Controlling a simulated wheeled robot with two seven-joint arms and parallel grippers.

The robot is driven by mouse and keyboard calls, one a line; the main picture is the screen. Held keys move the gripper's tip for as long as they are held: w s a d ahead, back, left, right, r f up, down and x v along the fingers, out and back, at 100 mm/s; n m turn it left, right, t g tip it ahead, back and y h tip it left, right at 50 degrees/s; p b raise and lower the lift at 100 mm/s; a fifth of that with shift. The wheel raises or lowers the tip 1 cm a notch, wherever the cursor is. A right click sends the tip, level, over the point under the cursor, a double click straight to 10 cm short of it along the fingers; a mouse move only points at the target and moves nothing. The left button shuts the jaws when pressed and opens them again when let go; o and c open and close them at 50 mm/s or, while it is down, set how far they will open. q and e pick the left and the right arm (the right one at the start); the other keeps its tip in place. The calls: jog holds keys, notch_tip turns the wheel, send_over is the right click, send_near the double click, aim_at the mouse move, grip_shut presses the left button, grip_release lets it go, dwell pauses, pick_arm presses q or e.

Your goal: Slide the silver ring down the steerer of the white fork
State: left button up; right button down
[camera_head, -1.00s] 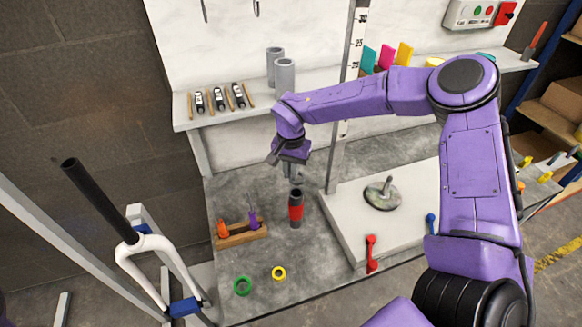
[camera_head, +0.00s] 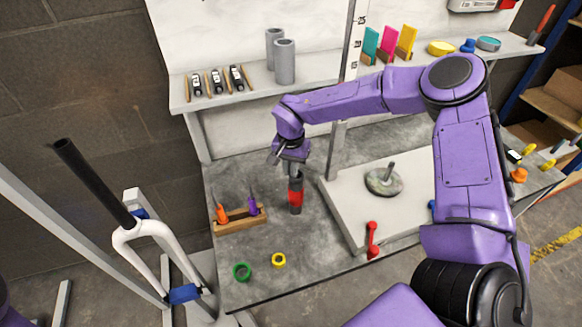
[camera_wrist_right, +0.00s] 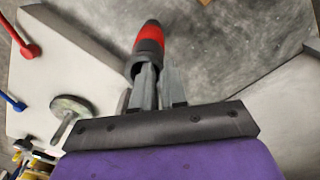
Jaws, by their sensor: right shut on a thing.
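The white fork (camera_head: 158,229) is held upright, slightly tilted, in a stand at the left, with its bare black steerer (camera_head: 92,180) pointing up. I cannot make out a silver ring on it or elsewhere. My right gripper (camera_head: 294,165) is over the bench, well to the right of the fork. It is shut on the upper end of an upright red and black cylinder (camera_head: 296,194), whose top is partly hidden by the fingers. The wrist view shows the cylinder (camera_wrist_right: 149,40) just beyond the finger tips (camera_wrist_right: 160,82). My left gripper is not in view.
A green ring (camera_head: 242,271) and a yellow ring (camera_head: 279,260) lie at the bench's front. A wooden block (camera_head: 240,223) holds orange and purple tools. A white board (camera_head: 345,213) carries a round metal disc (camera_head: 384,180). Grey tubes (camera_head: 284,62) stand on the shelf.

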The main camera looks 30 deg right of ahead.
jog(key=shift+f, duration=0.15)
dwell(0.7)
jog(key=c, duration=1.1)
grip_release()
